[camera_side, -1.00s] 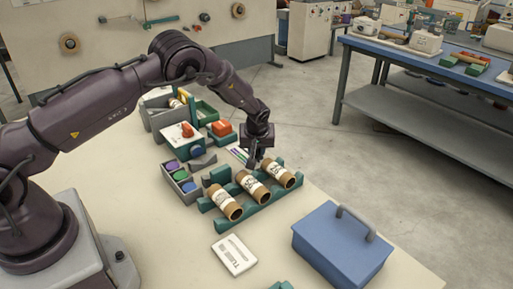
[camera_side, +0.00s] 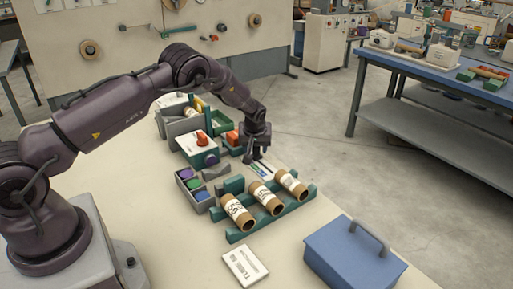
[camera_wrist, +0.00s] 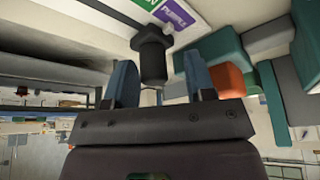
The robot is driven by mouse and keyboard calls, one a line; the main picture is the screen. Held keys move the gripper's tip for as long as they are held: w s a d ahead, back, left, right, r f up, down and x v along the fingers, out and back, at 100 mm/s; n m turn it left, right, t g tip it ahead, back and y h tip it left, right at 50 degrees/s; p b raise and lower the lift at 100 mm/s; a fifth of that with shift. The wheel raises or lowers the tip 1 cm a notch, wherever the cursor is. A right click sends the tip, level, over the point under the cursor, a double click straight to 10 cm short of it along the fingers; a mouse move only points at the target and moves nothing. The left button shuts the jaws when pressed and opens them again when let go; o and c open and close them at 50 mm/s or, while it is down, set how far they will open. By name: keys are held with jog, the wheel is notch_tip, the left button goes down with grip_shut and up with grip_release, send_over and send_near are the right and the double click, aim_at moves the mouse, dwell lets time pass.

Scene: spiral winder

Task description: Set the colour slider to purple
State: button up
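The colour slider panel (camera_side: 263,170) is a flat white plate with coloured strips on the bench, just beyond the cardboard tubes. My gripper (camera_side: 251,158) points down over its far end in the side view. In the wrist view, a purple label reading PURPLE (camera_wrist: 174,14) and part of a green label show at the top. A dark knob (camera_wrist: 152,62), seemingly the slider's, stands between my two blue fingers (camera_wrist: 160,80), beside the purple label. The fingers are apart, with a clear gap on the knob's right. Contact on its left cannot be told.
Several cardboard tubes (camera_side: 268,199) lie on a green rack (camera_side: 243,235) close in front. A tray of coloured discs (camera_side: 180,183) and a box with an orange knob (camera_side: 188,151) stand to the left. A blue case (camera_side: 340,255) is at front right.

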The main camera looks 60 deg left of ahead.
jog(key=shift+d, duration=0.1)
jog(key=shift+d+r, duration=0.15)
jog(key=shift+r, duration=0.3)
jog(key=v, duration=1.2)
